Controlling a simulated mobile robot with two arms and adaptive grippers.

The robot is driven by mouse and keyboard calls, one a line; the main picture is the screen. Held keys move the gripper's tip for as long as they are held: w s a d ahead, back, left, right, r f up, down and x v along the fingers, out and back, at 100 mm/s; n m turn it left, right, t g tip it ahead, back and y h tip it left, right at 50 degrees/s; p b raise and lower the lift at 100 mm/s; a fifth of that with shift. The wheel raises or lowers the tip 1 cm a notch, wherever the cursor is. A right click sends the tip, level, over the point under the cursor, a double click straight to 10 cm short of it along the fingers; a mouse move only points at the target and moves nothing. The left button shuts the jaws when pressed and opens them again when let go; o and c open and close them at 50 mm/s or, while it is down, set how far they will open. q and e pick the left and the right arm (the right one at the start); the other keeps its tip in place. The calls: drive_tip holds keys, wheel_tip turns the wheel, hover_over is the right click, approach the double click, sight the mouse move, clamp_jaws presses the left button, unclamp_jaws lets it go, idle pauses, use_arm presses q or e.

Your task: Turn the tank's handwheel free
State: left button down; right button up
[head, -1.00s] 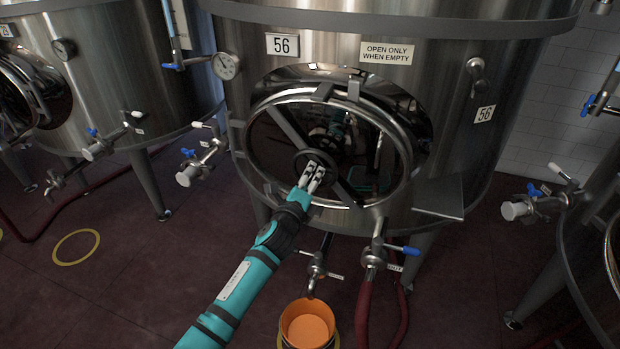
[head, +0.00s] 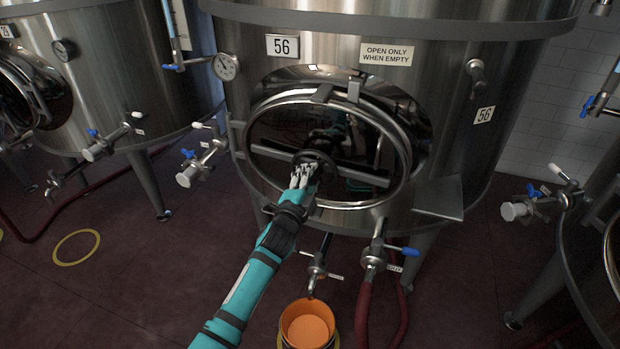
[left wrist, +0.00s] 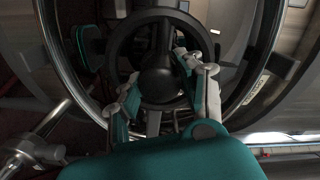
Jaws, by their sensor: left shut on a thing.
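The steel tank (head: 330,45) marked 56 has an oval manway door (head: 280,135) in its front, with a long crossbar (head: 358,179) across it. The dark handwheel (head: 326,160) sits at the middle of the crossbar, which lies nearly level. My left gripper (head: 304,177) is at the wheel's lower left and shut on it. In the left wrist view the handwheel (left wrist: 114,50) is a black ring with a round hub, and the fingers of my left gripper (left wrist: 160,95) reach around its lower part. My right gripper is not in view.
An orange bucket (head: 308,328) stands on the floor below the tank's valves. A blue-handled valve (head: 376,252) with a red hose and a small steel shelf (head: 438,197) are near the door. Neighbouring tanks (head: 105,60) stand on both sides.

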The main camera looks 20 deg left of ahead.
use_arm(q)
drive_tip(key=shift+n, duration=0.3)
idle(0.4)
drive_tip(key=c, duration=0.8)
unclamp_jaws()
drive_tip(key=shift+c, duration=0.2)
drive_tip(key=shift+s, duration=0.15)
drive_tip(key=s, duration=1.1)
drive_tip(key=shift+s+a, duration=0.25)
drive_tip(key=shift+s, duration=0.15)
